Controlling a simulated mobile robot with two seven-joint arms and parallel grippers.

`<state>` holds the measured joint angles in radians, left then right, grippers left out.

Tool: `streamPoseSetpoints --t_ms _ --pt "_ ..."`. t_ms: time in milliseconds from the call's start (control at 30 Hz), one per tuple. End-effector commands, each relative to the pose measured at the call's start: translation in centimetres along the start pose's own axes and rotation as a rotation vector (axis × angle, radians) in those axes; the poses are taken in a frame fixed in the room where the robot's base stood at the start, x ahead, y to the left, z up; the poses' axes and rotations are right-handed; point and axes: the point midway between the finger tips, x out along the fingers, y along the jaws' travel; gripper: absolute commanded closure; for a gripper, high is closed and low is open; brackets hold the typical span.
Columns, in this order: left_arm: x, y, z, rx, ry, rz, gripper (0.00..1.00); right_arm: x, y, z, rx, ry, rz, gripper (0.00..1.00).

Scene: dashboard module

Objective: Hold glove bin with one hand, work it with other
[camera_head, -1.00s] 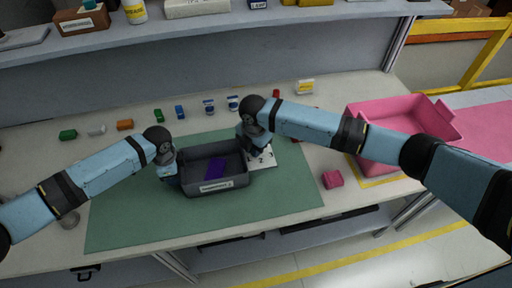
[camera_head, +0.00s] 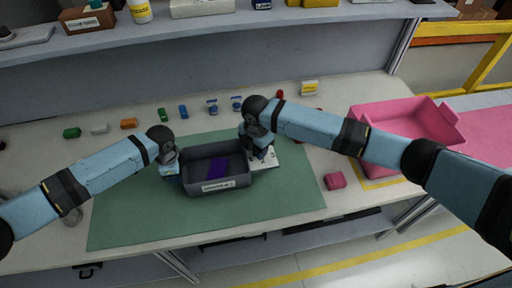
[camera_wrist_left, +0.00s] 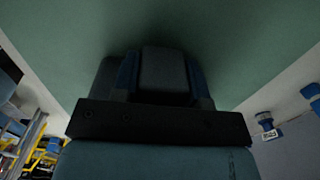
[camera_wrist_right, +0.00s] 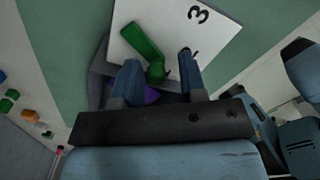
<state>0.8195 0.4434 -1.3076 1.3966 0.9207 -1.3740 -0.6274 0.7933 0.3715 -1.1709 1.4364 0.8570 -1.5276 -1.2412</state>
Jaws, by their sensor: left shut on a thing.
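The dark grey glove bin (camera_head: 233,185), with a label on its front, stands on the green mat (camera_head: 285,200). A purple thing (camera_head: 217,168) lies in it. My left gripper (camera_head: 174,175) is at the bin's left side, shut on its wall; in the left wrist view the jaws (camera_wrist_left: 162,75) have a dark piece between them. My right gripper (camera_head: 262,152) is just right of the bin, above a white card (camera_head: 268,162). In the right wrist view its fingers (camera_wrist_right: 159,72) are apart, with a green piece (camera_wrist_right: 142,42) between and beyond them over the card, marked 3.
Several small coloured items (camera_head: 129,124) and jars line the back of the table. A pink tote (camera_head: 400,130) stands at the right, with a pink block (camera_head: 335,180) before it. A shelf (camera_head: 230,25) runs above the back. The mat's front is clear.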

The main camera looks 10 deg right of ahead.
Motion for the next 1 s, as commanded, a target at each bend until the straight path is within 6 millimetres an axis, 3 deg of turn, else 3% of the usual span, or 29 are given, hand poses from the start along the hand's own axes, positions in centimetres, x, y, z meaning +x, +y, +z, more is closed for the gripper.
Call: streamPoseSetpoints --t_ms 200,367,1000 --pt "0.0 0.2 -0.5 0.012 0.007 0.002 0.98 -0.1 0.0 -0.1 -0.026 0.001 0.004 0.57" --pt "-0.1 0.3 -0.5 0.012 0.008 0.002 0.98 -0.1 -0.3 0.2 -0.158 -0.001 0.004 0.57" --pt "-0.1 0.1 -0.2 0.005 0.004 0.000 0.98 -0.1 -2.0 2.8 -1.058 -0.003 0.000 0.57"
